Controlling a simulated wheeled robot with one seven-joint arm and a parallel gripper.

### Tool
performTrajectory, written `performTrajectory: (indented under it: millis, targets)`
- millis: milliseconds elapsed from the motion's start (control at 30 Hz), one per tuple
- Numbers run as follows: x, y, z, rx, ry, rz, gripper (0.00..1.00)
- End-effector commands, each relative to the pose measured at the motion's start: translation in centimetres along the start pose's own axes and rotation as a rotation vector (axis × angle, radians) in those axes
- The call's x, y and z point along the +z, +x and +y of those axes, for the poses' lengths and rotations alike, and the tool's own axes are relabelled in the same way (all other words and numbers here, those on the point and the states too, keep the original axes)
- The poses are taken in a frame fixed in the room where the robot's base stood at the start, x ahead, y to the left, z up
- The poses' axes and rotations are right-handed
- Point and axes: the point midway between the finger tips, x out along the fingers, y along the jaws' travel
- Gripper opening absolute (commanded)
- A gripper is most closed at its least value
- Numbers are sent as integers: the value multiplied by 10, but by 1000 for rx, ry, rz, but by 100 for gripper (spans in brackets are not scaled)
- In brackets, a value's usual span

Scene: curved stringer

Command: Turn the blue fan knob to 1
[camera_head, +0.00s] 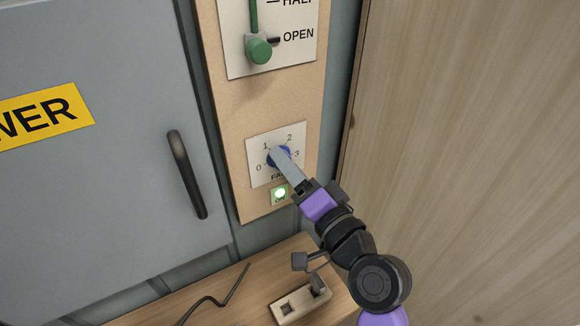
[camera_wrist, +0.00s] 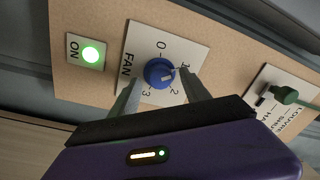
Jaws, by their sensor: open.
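The blue fan knob (camera_wrist: 159,73) sits on a white plate (camera_wrist: 190,45) marked FAN, with numbers 0 to 3 around it. A pale mark on the knob seems to lie toward the 1, but it is small. My gripper (camera_wrist: 161,83) is open, with one finger on each side of the knob. I cannot tell whether the fingers touch it. In the head view my gripper (camera_head: 280,156) covers much of the knob (camera_head: 285,152) and part of the FAN label.
A lit green ON lamp (camera_head: 280,193) is just below the fan plate. A green lever (camera_head: 259,50) is above, at OPEN. A grey door with a dark handle (camera_head: 187,174) is left; a wooden wall (camera_head: 460,130) is right.

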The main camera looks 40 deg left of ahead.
Motion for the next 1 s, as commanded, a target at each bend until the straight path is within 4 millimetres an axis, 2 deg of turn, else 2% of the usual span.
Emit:
performTrajectory:
  millis: [167, 400, 600, 1000]
  targets:
    - [0, -12, 2, 0, 0, 2, 55]
    - [1, -52, 3, 2, 0, 3, 55]
    - [1, -74, 2, 1, 1, 1, 55]
    - [0, -78, 0, 0, 0, 0, 55]
